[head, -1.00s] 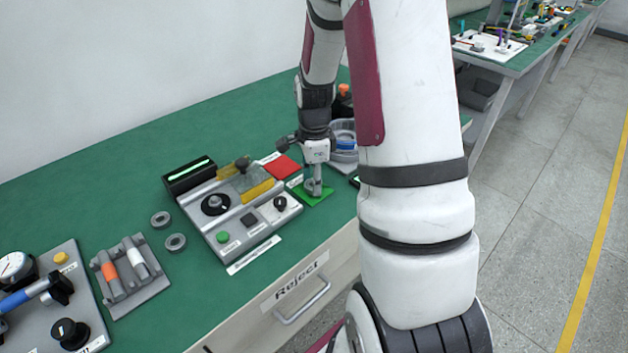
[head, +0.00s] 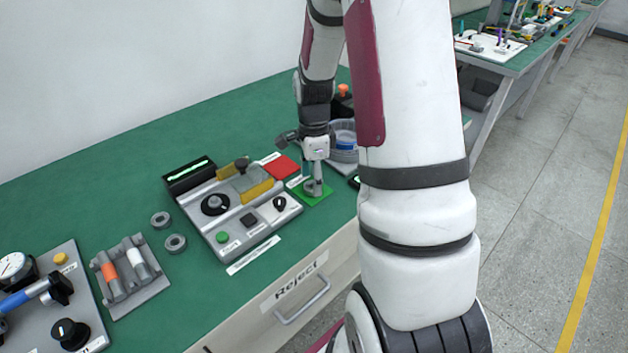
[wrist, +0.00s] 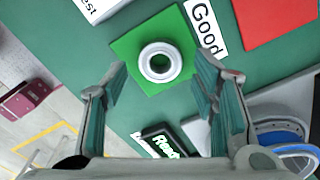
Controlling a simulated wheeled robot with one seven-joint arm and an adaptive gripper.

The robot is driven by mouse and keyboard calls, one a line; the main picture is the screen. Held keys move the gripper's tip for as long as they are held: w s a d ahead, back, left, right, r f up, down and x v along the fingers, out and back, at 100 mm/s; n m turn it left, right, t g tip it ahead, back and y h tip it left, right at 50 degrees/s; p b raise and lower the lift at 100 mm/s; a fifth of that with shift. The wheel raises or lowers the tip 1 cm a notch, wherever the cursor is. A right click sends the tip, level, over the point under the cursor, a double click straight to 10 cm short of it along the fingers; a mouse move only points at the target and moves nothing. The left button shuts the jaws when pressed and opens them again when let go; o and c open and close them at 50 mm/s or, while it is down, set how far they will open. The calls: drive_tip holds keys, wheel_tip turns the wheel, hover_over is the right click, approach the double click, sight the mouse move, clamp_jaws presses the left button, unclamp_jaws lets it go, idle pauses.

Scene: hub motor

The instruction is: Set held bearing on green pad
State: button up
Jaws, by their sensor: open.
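The bearing (wrist: 161,62) is a grey ring with a dark inner band. In the wrist view it lies flat on the green pad (wrist: 128,47), near the pad's middle. The green pad also shows in the head view (head: 322,199), partly covered by my gripper. My gripper (wrist: 160,85) is open, with its two fingers apart on either side in the wrist view and nothing between them. In the head view my gripper (head: 314,188) points down just over the pad. The bearing is mostly hidden behind the fingers there.
A red pad (wrist: 275,18) lies beside the "Good" label (wrist: 205,27). The tester (head: 238,208) with knobs stands left of the green pad. Two loose rings (head: 175,243) lie by a holder (head: 130,275). A round tray (wrist: 280,130) stands on the right.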

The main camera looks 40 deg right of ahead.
drive_tip(key=s+a+r+n, duration=0.1)
drive_tip(key=a+r+n, duration=0.15)
drive_tip(key=r, duration=0.55)
drive_tip(key=s+a+r+n, duration=0.1)
drive_tip(key=a+r+n, duration=0.15)
drive_tip(key=r, duration=0.55)
drive_tip(key=s+a+r+n+t, duration=0.1)
drive_tip(key=s+a+r+n, duration=0.2)
drive_tip(key=s+a+n, duration=0.4)
drive_tip(key=s+a+r+n+t, duration=0.1)
drive_tip(key=s+a+r+n, duration=0.3)
drive_tip(key=s+a+n, duration=0.4)
drive_tip(key=s+n, duration=0.3)
drive_tip(key=s, duration=0.2)
drive_tip(key=shift+s+n+t+p, duration=0.15)
drive_tip(key=shift+n+t+p, duration=0.15)
drive_tip(key=shift+t+p, duration=0.1)
drive_tip(key=shift+a, duration=0.1)
wheel_tip(320, 180, up, 7)
drive_tip(key=t+p, duration=0.1)
drive_tip(key=p, duration=0.4)
drive_tip(key=shift+p, duration=0.4)
